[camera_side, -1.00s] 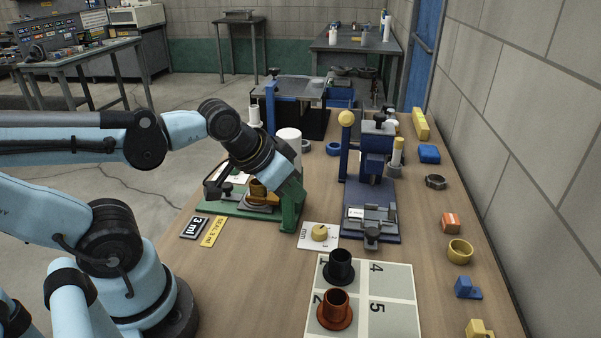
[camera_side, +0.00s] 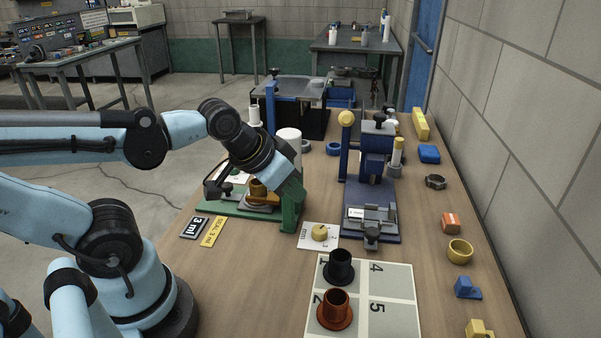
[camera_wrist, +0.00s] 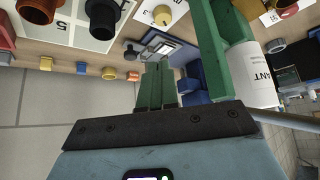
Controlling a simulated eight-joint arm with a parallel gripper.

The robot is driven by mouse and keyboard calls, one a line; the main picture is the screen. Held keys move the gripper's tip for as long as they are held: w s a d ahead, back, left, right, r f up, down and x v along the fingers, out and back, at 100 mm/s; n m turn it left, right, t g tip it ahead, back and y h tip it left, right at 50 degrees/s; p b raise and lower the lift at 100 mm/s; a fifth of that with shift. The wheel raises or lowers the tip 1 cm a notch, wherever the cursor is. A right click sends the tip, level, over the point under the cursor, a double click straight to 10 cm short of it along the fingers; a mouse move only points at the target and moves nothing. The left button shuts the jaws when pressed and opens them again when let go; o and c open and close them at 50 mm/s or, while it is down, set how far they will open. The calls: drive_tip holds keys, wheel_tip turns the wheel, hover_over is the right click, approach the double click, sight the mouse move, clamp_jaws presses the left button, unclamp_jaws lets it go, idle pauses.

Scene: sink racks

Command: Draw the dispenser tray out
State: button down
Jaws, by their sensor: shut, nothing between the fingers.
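The green dispenser stand (camera_side: 300,203) is left of the table's middle, with a white cylinder (camera_side: 288,140) at its back. The cylinder's label, partly readable as "ANT", shows in the wrist view (camera_wrist: 250,75). On its low green base are a brass-coloured part (camera_side: 259,193) and, further left, a small black knob (camera_side: 225,188) by a pale plate, which I take for the tray. My gripper (camera_wrist: 160,66) is shut and empty, its green fingers together beside the green upright. In the side view my wrist leans over the stand; the fingertips are hard to tell from its green frame.
A blue press (camera_side: 376,170) with a black front knob (camera_side: 371,237) stands to the right. A numbered mat (camera_side: 390,325) holds a black and an orange flanged part. Small blocks and rings line the right edge.

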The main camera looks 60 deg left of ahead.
drive_tip(key=c, duration=1.8)
unclamp_jaws()
drive_tip(key=shift+c, duration=0.2)
drive_tip(key=shift+o, duration=2.2)
drive_tip(key=shift+r, duration=0.3)
drive_tip(key=o, duration=0.6)
wheel_tip(320, 180, up, 12)
drive_tip(key=shift+f, duration=0.1)
drive_tip(key=n+g+h, duration=0.4)
drive_tip(key=n+g, duration=0.1)
drive_tip(key=n, duration=1.9)
hover_over(226, 184)
drive_tip(key=s+a, duration=0.3)
drive_tip(key=a, duration=0.2)
drive_tip(key=a+x, duration=0.1)
drive_tip(key=x, duration=0.6)
drive_tip(key=s+a+f+x, duration=0.1)
drive_tip(key=x, duration=0.7)
drive_tip(key=a+x, duration=0.1)
drive_tip(key=x, duration=0.6)
drive_tip(key=shift+s+f, duration=0.3)
drive_tip(key=shift+f, duration=0.25)
